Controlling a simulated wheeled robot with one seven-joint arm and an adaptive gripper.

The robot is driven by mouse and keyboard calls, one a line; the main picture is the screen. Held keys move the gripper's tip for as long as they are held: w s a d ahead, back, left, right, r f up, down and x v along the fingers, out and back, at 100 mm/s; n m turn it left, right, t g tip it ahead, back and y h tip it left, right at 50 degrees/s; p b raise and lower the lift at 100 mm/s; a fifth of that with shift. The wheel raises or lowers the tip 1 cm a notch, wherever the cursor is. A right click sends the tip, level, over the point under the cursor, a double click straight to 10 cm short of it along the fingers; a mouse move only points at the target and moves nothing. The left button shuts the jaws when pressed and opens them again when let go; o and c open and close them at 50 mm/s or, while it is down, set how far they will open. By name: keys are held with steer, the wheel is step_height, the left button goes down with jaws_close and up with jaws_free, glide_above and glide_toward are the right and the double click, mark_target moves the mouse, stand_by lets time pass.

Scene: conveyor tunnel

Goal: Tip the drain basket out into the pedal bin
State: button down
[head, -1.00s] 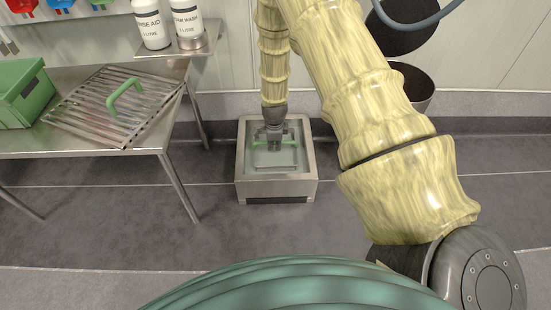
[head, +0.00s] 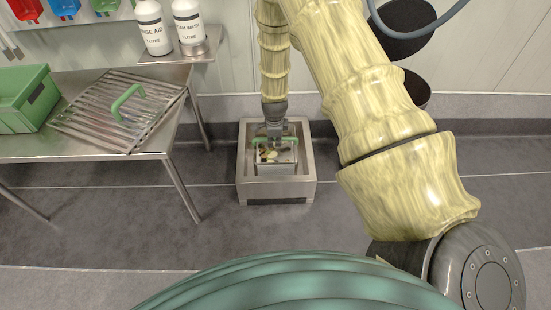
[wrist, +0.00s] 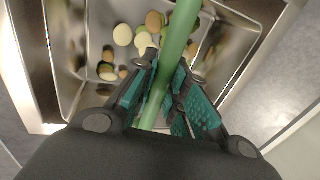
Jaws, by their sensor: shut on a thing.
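The drain basket (head: 262,168) is a metal basket with a green bar handle (wrist: 176,45). It sits in the opening of a square steel drain box (head: 277,190) on the floor. Several brown, cream and green scraps (wrist: 135,40) lie in it. My gripper (head: 276,141) points down over the basket; in the wrist view the gripper (wrist: 165,88) is shut on the handle. The pedal bin (head: 417,88) stands at the back right, a dark round opening with its lid (head: 400,35) up; my arm hides most of it.
A steel table (head: 80,150) at left holds a slatted grate (head: 150,95) with a green handle and a green crate (head: 22,100). Two white bottles (head: 188,25) stand on a wall shelf. The grey floor around the drain box is clear.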

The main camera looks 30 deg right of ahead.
steer(key=shift+r+p, duration=4.45)
steer(key=shift+r, duration=0.75)
